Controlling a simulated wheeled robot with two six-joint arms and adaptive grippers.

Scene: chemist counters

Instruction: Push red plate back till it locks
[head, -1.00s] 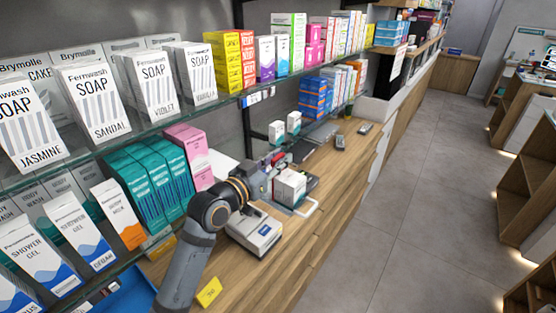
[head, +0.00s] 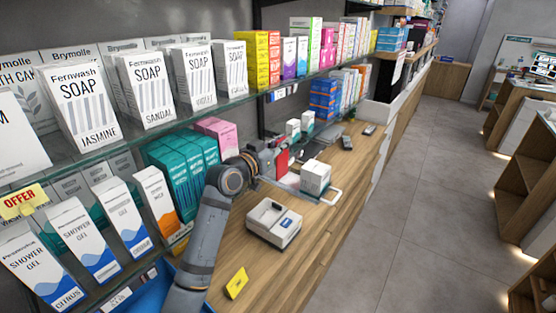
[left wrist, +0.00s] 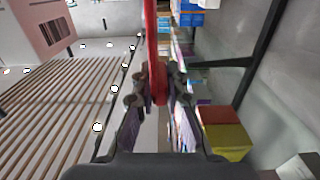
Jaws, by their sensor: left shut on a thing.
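The red plate (head: 282,163) stands upright over the counter, beside the shelf and behind a white box. My left gripper (head: 276,150) is at the plate, its fingers partly hidden in the head view. In the left wrist view the plate (left wrist: 151,40) shows edge-on as a narrow red strip. The left fingers (left wrist: 152,85) are shut on its edge, one on each side. The plate's mounting and any lock are not clear to see. My right gripper is in neither view.
A white box (head: 315,177) stands on a tray just right of the plate. A white device (head: 273,224) and a yellow tag (head: 236,283) are nearer on the wooden counter (head: 310,240). Shelves with boxed goods line the left. The aisle floor is free.

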